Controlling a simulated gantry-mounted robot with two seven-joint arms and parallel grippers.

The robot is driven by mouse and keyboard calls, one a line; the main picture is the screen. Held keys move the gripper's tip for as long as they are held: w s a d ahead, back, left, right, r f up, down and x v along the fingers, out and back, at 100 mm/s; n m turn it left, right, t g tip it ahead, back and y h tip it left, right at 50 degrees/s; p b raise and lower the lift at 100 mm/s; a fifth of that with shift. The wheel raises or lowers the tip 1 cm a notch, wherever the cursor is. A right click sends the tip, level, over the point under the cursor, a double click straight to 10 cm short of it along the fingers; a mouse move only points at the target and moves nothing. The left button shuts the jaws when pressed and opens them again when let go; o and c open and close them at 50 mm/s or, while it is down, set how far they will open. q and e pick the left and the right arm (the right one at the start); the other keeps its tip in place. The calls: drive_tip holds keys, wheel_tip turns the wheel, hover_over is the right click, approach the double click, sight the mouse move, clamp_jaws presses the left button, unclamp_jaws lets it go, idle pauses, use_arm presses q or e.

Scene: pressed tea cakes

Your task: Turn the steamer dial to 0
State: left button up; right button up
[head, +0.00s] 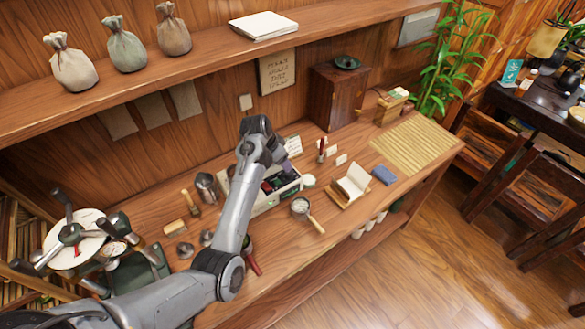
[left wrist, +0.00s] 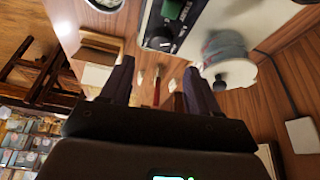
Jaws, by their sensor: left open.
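A white box-shaped unit (head: 262,208) stands mid-counter, partly behind my left arm; dark and reddish parts show in its top. I cannot tell which knob is the steamer dial, nor read a setting. My left gripper (left wrist: 160,88) is open and empty, above the counter and apart from both knobs. My right gripper is not in view.
A red-handled tool (head: 321,150) stands upright near small white cards. A shelf (head: 200,62) overhangs the back.

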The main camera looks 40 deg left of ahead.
sight(289, 174)
use_arm(q)
drive_tip(key=x, duration=0.8)
drive_tip(key=shift+f+b, duration=0.4)
drive_tip(key=shift+f, duration=0.05)
drive_tip(key=c, duration=1)
drive_tip(key=shift+r, duration=0.1)
